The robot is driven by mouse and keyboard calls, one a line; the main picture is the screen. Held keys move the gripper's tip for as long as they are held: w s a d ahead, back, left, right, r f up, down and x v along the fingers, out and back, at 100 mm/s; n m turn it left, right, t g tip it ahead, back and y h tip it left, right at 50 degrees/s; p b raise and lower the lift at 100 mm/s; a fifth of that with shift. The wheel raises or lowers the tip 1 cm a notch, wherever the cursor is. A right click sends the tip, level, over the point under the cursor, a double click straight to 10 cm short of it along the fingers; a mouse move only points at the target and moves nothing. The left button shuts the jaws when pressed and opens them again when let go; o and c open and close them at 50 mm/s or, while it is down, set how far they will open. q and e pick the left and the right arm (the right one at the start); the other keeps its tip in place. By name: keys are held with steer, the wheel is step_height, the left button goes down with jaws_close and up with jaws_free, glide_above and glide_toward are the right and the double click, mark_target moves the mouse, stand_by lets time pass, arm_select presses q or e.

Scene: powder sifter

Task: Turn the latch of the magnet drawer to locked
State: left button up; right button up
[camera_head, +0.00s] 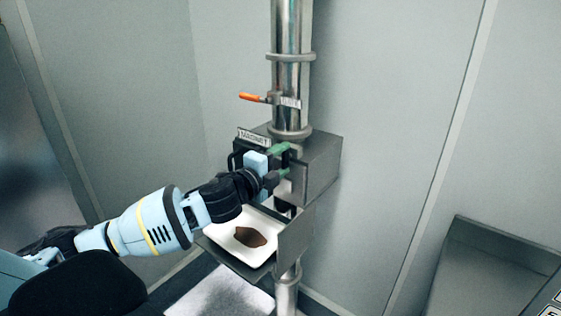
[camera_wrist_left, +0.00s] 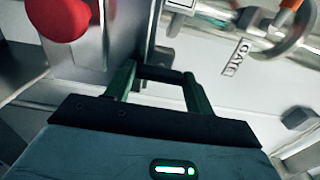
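The magnet drawer's grey metal housing (camera_head: 320,165) sits on the vertical pipe, with a small label plate (camera_head: 254,137) on top. A black handle (camera_head: 236,158) shows at its left side. My left gripper (camera_head: 283,160) is at the front of the housing, its two green fingers spread apart. In the left wrist view, a dark bar (camera_wrist_left: 160,74) spans the gap between the fingertips; I cannot tell whether they touch it. A red round knob (camera_wrist_left: 62,18) lies beyond and left of the fingers. The latch is not clearly identifiable. My right gripper is not in view.
An orange-handled lever (camera_head: 252,97) with a label sits on the pipe above. Below, a white tray (camera_head: 222,236) holds brown powder on a metal shelf. A grey metal bin (camera_head: 490,270) stands at lower right. Plain walls surround the pipe.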

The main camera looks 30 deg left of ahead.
arm_select(q)
steer(key=o, duration=0.4)
steer(key=shift+s, duration=0.15)
steer(key=shift+s+a, duration=0.15)
steer(key=shift+s, duration=1.75)
steer(key=shift+s+a, duration=0.15)
steer(key=shift+s, duration=1.7)
steer(key=shift+f, duration=0.1)
